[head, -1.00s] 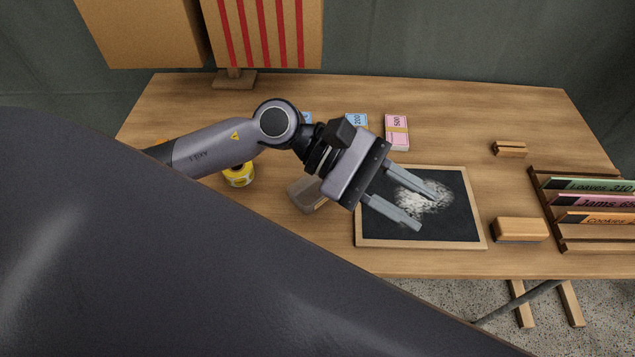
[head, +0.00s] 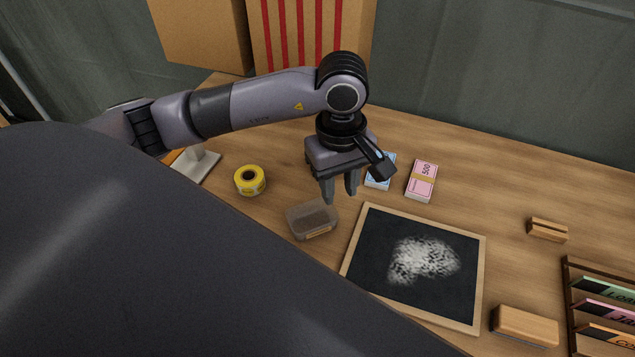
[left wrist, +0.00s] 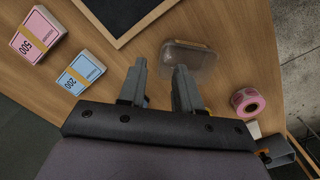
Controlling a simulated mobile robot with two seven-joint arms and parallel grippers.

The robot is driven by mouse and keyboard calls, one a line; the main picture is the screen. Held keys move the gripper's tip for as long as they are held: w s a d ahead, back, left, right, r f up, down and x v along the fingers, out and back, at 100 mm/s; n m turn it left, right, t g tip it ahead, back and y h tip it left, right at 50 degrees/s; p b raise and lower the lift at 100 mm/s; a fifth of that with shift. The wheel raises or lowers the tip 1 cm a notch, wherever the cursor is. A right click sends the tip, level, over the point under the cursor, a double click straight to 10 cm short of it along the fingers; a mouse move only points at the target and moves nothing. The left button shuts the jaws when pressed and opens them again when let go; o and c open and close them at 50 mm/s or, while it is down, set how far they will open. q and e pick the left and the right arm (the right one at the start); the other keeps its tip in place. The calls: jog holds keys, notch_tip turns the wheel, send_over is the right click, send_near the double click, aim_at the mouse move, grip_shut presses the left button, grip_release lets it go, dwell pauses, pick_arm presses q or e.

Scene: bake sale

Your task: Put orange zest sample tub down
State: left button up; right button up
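The sample tub is a clear, low container (head: 312,218) with a tan label edge. It rests on the wooden table just left of the chalkboard; its lettering is too small to read. It also shows in the left wrist view (left wrist: 189,62), just beyond the fingertips. My left gripper (head: 340,197) points down above the table, behind and slightly right of the tub. Its two fingers are apart with nothing between them, as the left wrist view shows (left wrist: 160,68). My right gripper is in neither view.
A framed chalkboard (head: 475,280) with a white smudge lies right of the tub. Pink (head: 422,180) and blue (head: 380,172) note bundles lie behind. A wooden eraser (head: 525,326), small wooden block (head: 547,229) and card rack (head: 571,300) are at right.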

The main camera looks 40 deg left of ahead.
aim_at(312, 220)
pick_arm(q)
jog(key=shift+w+a, duration=0.1)
jog(key=shift+a, duration=0.2)
jog(key=shift+a+f, duration=0.1)
jog(key=f, duration=0.3)
jog(key=f+p, duration=0.1)
jog(key=f, duration=0.2)
jog(key=shift+w+a+f, duration=0.15)
jog(key=shift+a+f, duration=0.05)
jog(key=shift+f, duration=0.2)
jog(key=shift+c, duration=0.4)
grip_shut()
